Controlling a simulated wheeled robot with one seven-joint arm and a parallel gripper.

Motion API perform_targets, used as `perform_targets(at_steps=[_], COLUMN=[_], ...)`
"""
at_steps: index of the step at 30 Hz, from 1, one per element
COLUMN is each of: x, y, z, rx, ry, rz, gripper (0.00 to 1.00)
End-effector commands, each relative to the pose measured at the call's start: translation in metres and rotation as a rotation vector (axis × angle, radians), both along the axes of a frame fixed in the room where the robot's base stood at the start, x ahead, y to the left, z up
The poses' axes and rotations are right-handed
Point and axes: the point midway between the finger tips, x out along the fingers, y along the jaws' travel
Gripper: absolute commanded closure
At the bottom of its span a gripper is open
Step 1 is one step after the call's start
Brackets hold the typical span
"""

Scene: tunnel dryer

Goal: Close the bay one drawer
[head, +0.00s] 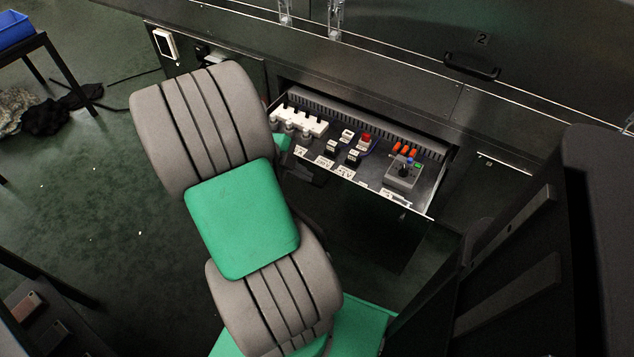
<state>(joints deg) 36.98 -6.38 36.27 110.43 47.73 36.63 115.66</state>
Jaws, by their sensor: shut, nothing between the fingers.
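The open drawer (432,204) sticks out of the dark cabinet front, right of the middle of the head view. It holds white fittings, small switch blocks, a red button and a grey box with a knob. Its left front corner is hidden behind my grey and green arm. A dark part that looks like my gripper (312,178) shows just right of my arm, close to the outer side of the drawer front. It is shut and holds nothing. Most of it is hidden by my arm, and I cannot tell if it touches the drawer.
A panel with a black handle (471,67) and the number 2 is above the drawer. A white device (165,44) is on the cabinet left of my arm. A blue bin (14,30) stands on a dark table at upper left. The floor at left is mostly clear.

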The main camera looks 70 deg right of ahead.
Motion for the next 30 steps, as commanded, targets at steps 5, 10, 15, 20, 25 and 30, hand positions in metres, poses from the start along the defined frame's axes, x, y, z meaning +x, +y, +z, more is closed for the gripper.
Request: perform_targets(at_steps=[5,10,15,20,25,30], x=[-0.016,-0.032,-0.042,-0.045,-0.046,-0.045], y=[-0.012,-0.027,-0.05,-0.07,-0.076,-0.075], z=[-0.028,-0.059,-0.074,-0.073,-0.072,-0.072], rx=[0.006,0.006,0.003,0.005,0.006,0.006], ry=[0.004,0.002,-0.002,-0.001,-0.001,-0.001], rz=[0.0,0.003,0.003,0.006,0.01,0.01], gripper=[1.0,1.0,1.0,1.0,1.0,1.0])
